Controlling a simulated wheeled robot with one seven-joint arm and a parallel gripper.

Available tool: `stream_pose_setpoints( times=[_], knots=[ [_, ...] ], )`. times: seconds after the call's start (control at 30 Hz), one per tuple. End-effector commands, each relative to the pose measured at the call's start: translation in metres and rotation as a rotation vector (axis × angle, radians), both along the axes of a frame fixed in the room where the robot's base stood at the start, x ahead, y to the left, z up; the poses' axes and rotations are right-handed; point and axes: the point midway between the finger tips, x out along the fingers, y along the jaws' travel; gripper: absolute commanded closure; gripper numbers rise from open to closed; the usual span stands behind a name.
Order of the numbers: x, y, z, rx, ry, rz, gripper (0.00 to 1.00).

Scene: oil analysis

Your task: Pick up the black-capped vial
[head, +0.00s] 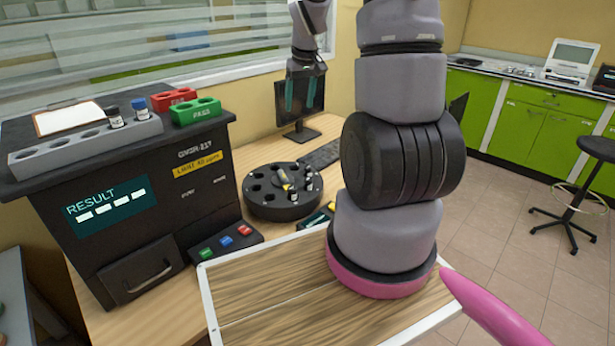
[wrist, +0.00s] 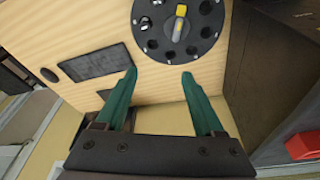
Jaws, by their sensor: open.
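A black-capped vial (head: 115,119) stands upright in the long grey rack (head: 50,157) on top of the dark analyzer, left of a blue-capped vial (head: 140,112). My gripper (head: 300,95) hangs in the air at the back, well to the right of the rack. In the wrist view its teal fingers (wrist: 158,75) are apart with nothing between them. The black round carousel (head: 285,210) on the desk holds several small vials with a yellow-marked knob in the middle; their cap colours are hard to tell. The carousel also shows in the wrist view (wrist: 215,42), beyond the fingertips.
Red (head: 174,97) and green (head: 195,112) racks stand on the analyzer, beside the grey one. A clipboard (head: 68,119) lies behind. A monitor (head: 300,103) and keyboard (head: 322,154) are on the desk. My arm hides part of the room.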

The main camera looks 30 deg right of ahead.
Motion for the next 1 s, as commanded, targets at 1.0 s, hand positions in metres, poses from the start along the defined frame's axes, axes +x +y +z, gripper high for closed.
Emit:
stream_pose_setpoints(
  times=[1.0],
  knots=[
    [0.032, -0.041, -0.213, -0.011, 0.131, 0.15, 0.3]
  ],
)
